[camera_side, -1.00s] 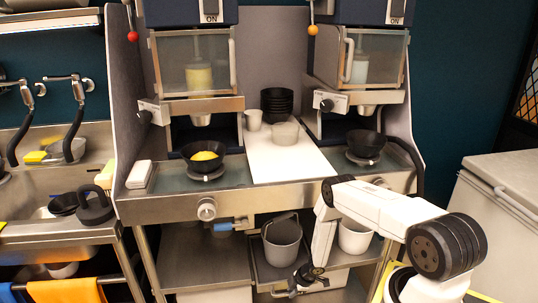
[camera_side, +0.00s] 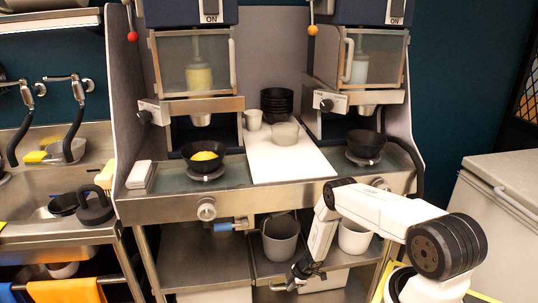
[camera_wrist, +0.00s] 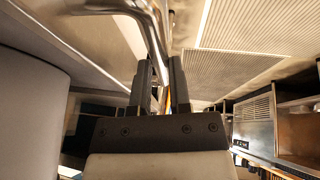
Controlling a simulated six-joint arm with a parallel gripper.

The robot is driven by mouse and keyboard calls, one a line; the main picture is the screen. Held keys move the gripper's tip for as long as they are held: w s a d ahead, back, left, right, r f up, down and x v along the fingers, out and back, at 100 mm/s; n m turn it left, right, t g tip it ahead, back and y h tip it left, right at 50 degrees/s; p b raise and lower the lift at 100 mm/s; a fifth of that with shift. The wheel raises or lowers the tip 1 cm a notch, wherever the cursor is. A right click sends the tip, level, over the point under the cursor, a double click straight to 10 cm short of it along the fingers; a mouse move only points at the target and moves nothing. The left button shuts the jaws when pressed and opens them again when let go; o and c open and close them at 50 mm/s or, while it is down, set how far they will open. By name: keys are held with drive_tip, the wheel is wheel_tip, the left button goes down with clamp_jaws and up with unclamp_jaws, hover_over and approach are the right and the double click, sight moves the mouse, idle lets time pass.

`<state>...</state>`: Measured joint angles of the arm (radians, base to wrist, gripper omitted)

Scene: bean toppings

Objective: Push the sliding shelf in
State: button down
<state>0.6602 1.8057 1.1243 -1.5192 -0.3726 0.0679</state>
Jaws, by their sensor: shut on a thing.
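The sliding shelf (camera_side: 261,268) is a metal tray under the counter, below the work surface. A grey bucket (camera_side: 281,243) and a white bucket (camera_side: 354,238) stand at its level. My gripper (camera_side: 294,281) is at the shelf's front, low in the side view, at a metal bar handle (camera_side: 279,288). In the wrist view my gripper (camera_wrist: 160,82) has its two dark fingers on either side of the curved metal handle (camera_wrist: 152,35). It is shut on that handle. The exact contact is partly hidden.
The counter above (camera_side: 260,199) holds a black bowl with yellow contents (camera_side: 204,155), another black bowl (camera_side: 365,143) and a white board (camera_side: 290,165). A blue-handled valve (camera_side: 225,226) sticks out under the counter's front. A sink stands at left, a pale chest at right.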

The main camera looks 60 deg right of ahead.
drive_tip(key=shift+w+d, duration=0.5)
drive_tip(key=shift+w, duration=0.1)
drive_tip(key=c, duration=0.6)
unclamp_jaws()
drive_tip(key=shift+r, duration=0.15)
drive_tip(key=shift+v, duration=3.7)
drive_tip(key=shift+d+r, duration=0.1)
drive_tip(key=shift+r, duration=0.1)
